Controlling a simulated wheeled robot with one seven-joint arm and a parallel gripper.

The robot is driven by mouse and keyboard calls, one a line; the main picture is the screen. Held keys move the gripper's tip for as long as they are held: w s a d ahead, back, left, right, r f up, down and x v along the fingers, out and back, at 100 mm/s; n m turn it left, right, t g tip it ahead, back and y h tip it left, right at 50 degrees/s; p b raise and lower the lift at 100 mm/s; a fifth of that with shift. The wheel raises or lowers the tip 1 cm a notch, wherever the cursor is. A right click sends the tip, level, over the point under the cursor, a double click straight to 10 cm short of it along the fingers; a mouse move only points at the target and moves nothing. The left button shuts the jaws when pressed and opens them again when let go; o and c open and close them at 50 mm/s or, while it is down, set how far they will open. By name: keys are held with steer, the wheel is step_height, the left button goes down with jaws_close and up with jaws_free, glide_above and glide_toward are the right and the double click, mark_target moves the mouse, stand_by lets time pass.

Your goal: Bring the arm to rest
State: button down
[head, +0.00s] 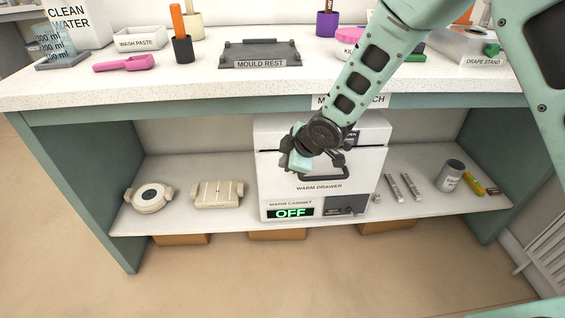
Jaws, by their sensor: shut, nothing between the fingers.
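My gripper (298,162) is in the head view, in front of the warm drawer cabinet and near its dark handle. I cannot tell whether it touches the handle. The gripper looks shut, with nothing seen in it. My arm comes down from the upper right, across the bench edge. The white warm drawer cabinet (275,185) stands on the lower shelf, and its display (290,213) reads OFF in green. The drawer front looks closed, though my gripper and wrist hide part of its top.
The bench top (200,75) overhangs the shelf. It holds a mould rest (261,54), a pink scoop (124,63), a wash paste tray (139,39) and a drape stand (468,47). Two pale moulds (149,197) lie left on the shelf; a grey can (450,175) stands right. The floor in front is clear.

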steer(key=s+d+r+m+g+h, duration=0.1)
steer(key=s+d+r+m+g, duration=0.3)
steer(key=s, duration=0.7)
steer(key=s+d+r+m+h+p, duration=0.1)
steer(key=s+d+r+m+h, duration=0.1)
steer(key=s+r, duration=0.65)
steer(key=s+d+r+m+g+h, duration=0.1)
steer(key=s+d+r+m+g, duration=0.15)
steer(key=s, duration=1.05)
step_height(320, 180, up, 19)
steer(key=s+p, duration=0.1)
steer(key=p, duration=1.9)
steer(key=shift+r+m+t, duration=0.2)
steer(key=shift+m+t, duration=0.15)
steer(key=shift+f, duration=0.15)
